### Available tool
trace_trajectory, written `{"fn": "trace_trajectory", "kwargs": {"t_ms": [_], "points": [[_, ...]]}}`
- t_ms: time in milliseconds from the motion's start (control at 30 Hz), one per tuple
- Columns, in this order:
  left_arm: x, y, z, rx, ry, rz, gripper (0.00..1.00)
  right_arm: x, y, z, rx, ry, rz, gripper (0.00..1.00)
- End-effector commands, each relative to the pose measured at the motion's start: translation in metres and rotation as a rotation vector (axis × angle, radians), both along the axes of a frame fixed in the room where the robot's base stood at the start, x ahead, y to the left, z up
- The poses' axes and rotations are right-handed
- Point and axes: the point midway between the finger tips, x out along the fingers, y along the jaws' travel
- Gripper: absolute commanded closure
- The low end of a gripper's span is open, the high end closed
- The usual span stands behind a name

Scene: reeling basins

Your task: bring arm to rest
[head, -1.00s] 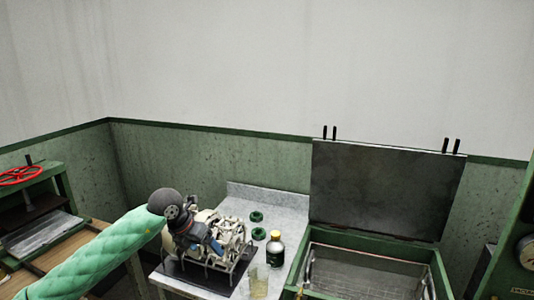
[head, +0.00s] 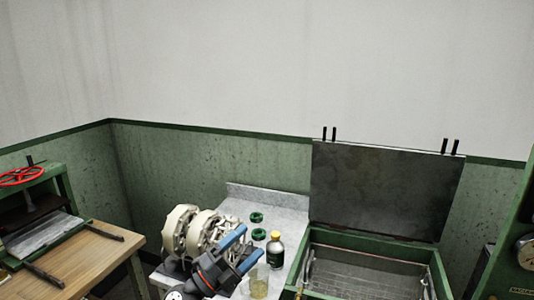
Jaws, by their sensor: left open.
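My left gripper (head: 249,242) is in the lower middle of the head view. Its two blue fingers are spread apart and point up and to the right, with nothing between them. It is in front of a cream-coloured reel device (head: 181,229) on the grey worktop and hides part of it. Whether it touches the device cannot be told. My right gripper is not in view.
Right of my gripper are a dark bottle with a yellow cap (head: 275,250) and a clear beaker (head: 259,284). Two green rings (head: 257,217) lie behind. A green basin (head: 380,245) with a raised lid (head: 385,190) is at right, a wooden table (head: 95,262) at left.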

Motion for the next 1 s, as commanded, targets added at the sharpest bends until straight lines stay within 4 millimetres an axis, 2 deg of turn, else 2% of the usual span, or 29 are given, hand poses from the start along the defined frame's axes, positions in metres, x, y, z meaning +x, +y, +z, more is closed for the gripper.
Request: {"fn": "trace_trajectory", "kwargs": {"t_ms": [167, 267, 467, 567, 667, 800, 900, 1000], "points": [[0.002, 0.046, -0.019, -0.285, 0.220, 0.197, 0.15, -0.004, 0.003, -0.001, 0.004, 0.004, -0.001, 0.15], [0.001, 0.075, -0.042, -0.419, 0.364, 0.314, 0.15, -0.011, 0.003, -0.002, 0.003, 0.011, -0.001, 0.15], [-0.018, 0.128, -0.114, -0.628, 0.694, 0.558, 0.15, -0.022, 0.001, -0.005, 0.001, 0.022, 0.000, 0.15], [-0.040, 0.148, -0.158, -0.704, 0.879, 0.675, 0.15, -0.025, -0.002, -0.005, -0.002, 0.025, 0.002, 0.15], [-0.070, 0.163, -0.203, -0.759, 1.074, 0.788, 0.15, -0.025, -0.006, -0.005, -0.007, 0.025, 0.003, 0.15], [-0.125, 0.175, -0.263, -0.796, 1.358, 0.932, 0.15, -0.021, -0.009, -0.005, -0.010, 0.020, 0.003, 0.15], [-0.163, 0.177, -0.292, -0.799, 1.527, 1.004, 0.15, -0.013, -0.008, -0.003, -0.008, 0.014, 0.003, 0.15], [-0.193, 0.175, -0.311, -0.791, 1.655, 1.052, 0.15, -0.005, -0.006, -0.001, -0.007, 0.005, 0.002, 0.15]]}}
